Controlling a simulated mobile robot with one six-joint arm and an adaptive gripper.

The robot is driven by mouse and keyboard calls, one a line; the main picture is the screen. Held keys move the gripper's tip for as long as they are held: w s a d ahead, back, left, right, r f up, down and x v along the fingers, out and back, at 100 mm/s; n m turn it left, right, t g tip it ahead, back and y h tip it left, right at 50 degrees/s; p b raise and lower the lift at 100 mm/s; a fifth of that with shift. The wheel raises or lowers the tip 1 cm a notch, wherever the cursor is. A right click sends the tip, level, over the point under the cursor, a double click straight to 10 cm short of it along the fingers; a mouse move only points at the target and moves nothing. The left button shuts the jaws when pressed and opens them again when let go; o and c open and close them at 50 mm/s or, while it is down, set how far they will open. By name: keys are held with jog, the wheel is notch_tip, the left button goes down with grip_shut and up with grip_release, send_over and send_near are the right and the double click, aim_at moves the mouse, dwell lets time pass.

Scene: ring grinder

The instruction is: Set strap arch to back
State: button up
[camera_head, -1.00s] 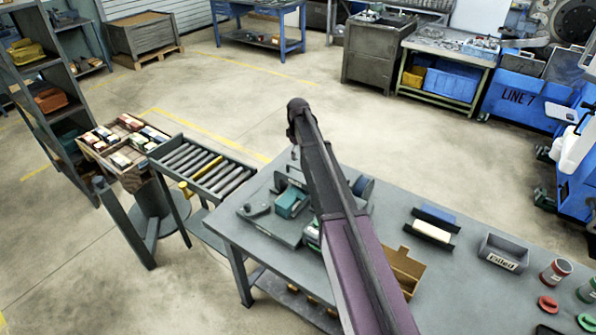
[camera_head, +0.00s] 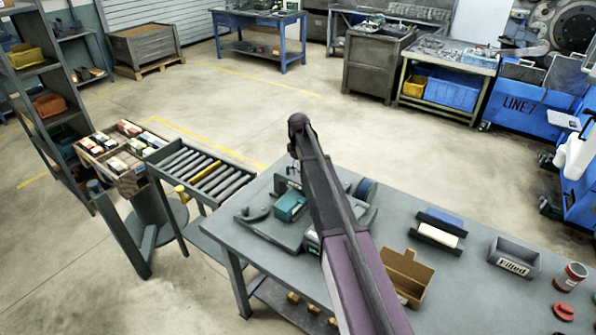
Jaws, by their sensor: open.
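A bench machine (camera_head: 278,228) with a dark grey base and a teal block (camera_head: 290,206) stands at the left end of the grey workbench (camera_head: 470,285). My arm crosses in front of it and hides its middle and part of its right side. I cannot pick out the strap arch or tell which way it is set. My arm rises from the bottom of the picture to a dark joint above the bench's back edge. My gripper is hidden behind the arm, so its place relative to the machine does not show.
On the bench right of my arm are an open cardboard box (camera_head: 406,272), a blue and cream block pair (camera_head: 438,233), a bin marked Filled (camera_head: 514,257) and a red-labelled can (camera_head: 570,276). A roller stand (camera_head: 202,172) adjoins the bench at left. Open floor lies behind.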

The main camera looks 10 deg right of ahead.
dwell(0.3)
grip_shut()
jog(key=w+d, duration=1.1)
jog(key=shift+w+d, duration=0.35)
jog(key=shift+w, duration=0.05)
grip_release()
jog(key=shift+d, duration=0.1)
jog(key=shift+r, duration=0.1)
